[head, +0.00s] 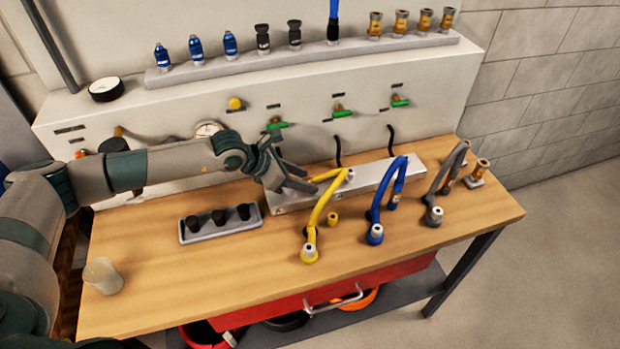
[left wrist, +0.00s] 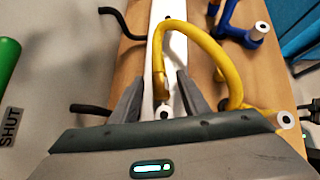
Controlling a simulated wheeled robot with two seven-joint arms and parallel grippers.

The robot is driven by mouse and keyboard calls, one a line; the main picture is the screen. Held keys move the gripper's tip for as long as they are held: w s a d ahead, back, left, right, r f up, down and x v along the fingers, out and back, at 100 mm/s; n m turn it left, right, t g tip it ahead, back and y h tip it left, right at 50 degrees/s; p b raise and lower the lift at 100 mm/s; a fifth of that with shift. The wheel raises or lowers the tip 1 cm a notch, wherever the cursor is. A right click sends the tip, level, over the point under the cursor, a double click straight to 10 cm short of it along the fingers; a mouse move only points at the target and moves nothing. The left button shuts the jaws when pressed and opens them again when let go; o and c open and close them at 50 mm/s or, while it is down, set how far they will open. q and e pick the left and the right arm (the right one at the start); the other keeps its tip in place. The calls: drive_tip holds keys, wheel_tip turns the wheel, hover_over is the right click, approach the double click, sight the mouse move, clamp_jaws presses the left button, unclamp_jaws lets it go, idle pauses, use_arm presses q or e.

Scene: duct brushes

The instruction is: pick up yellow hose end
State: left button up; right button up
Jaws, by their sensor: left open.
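The yellow hose (head: 318,215) arches over the front of the bench. One end (head: 349,175) with a pale tip is at the grey strip, and the other end (head: 310,253) stands on the wooden top. My left gripper (head: 312,181) is open beside the upper part of the hose, near the strip. In the left wrist view, the open fingers (left wrist: 160,92) point along the strip with a yellow hose end (left wrist: 160,88) between them; contact cannot be told. The hose's other end (left wrist: 285,120) lies right of the fingers. My right gripper is not in view.
A blue hose (head: 376,215) and a grey hose (head: 440,185) stand to the right. A tray with black fittings (head: 220,223) and a cup (head: 102,276) are left. Green-handled valves (head: 342,113) are on the panel behind.

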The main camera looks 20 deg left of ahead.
use_arm(q)
drive_tip(key=shift+c, duration=0.4)
clamp_jaws()
drive_tip(key=shift+r, duration=0.1)
drive_tip(key=shift+r, duration=0.45)
wheel_tip(320, 180, up, 4)
drive_tip(key=shift+f+p, duration=0.15)
drive_tip(key=shift+p, duration=0.85)
drive_tip(key=d+r+p, duration=0.1)
drive_tip(key=d+r, duration=0.5)
drive_tip(key=d, duration=0.5)
drive_tip(key=shift+s+d+r+p, duration=0.15)
drive_tip(key=shift+s+d+p, duration=0.15)
drive_tip(key=shift+s+d, duration=0.05)
